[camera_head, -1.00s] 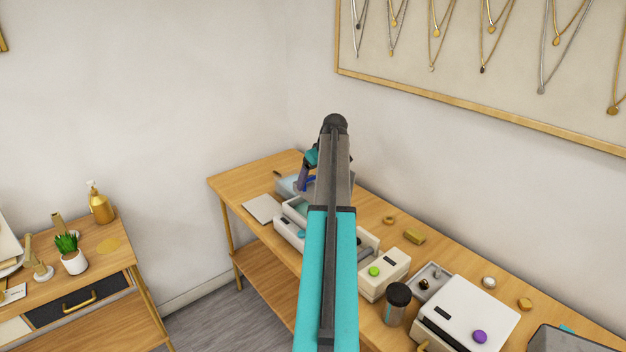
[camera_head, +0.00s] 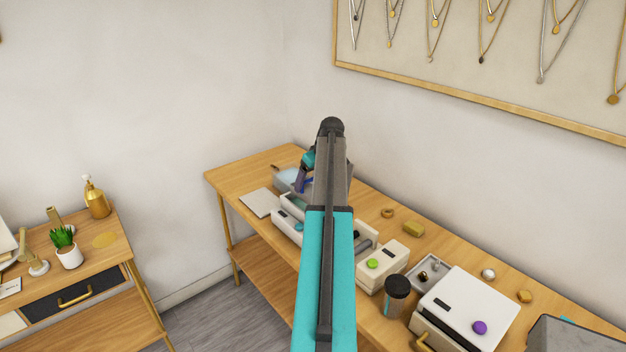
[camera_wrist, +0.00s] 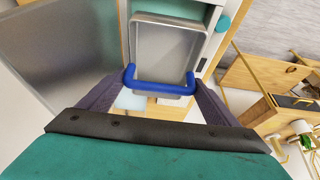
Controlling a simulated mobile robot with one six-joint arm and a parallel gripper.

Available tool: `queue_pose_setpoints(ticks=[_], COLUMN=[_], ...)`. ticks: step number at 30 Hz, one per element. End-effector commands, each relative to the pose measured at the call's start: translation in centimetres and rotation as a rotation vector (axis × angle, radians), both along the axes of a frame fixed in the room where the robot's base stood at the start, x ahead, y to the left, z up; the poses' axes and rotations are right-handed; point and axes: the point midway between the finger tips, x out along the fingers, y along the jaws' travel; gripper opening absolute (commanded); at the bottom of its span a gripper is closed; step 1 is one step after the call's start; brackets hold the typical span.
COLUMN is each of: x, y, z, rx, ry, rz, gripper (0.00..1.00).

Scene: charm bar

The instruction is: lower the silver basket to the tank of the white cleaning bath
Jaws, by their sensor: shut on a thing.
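The silver basket (camera_wrist: 168,42) is a shallow rectangular tray with a blue handle (camera_wrist: 158,84) in the wrist view. My gripper (camera_wrist: 160,80) is shut on that blue handle, one purple finger on each side. The white cleaning bath (camera_wrist: 212,32) shows beyond the basket, its rim partly covered by it; a teal knob (camera_wrist: 223,23) is on its side. The basket appears over the bath, but its height above the tank is unclear. In the head view the bath (camera_head: 287,229) is partly behind my arm, and my gripper (camera_head: 304,183) is above the bench's far end.
A bluish-grey container (camera_head: 285,178) and a pale pad (camera_head: 260,202) are near the bench's far end. A cream box with a green button (camera_head: 383,264), a dark-lidded jar (camera_head: 396,295) and a white box with a purple knob (camera_head: 465,310) stand nearer. A large grey panel (camera_wrist: 70,50) fills the wrist view's left.

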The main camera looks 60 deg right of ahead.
Motion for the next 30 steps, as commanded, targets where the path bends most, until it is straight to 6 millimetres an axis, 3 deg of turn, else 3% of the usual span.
queue_pose_setpoints(ticks=[30], x=[-0.19], y=[-0.12], z=[-0.83], rx=[0.000], ry=[0.000], rz=[-0.002], gripper=[0.61])
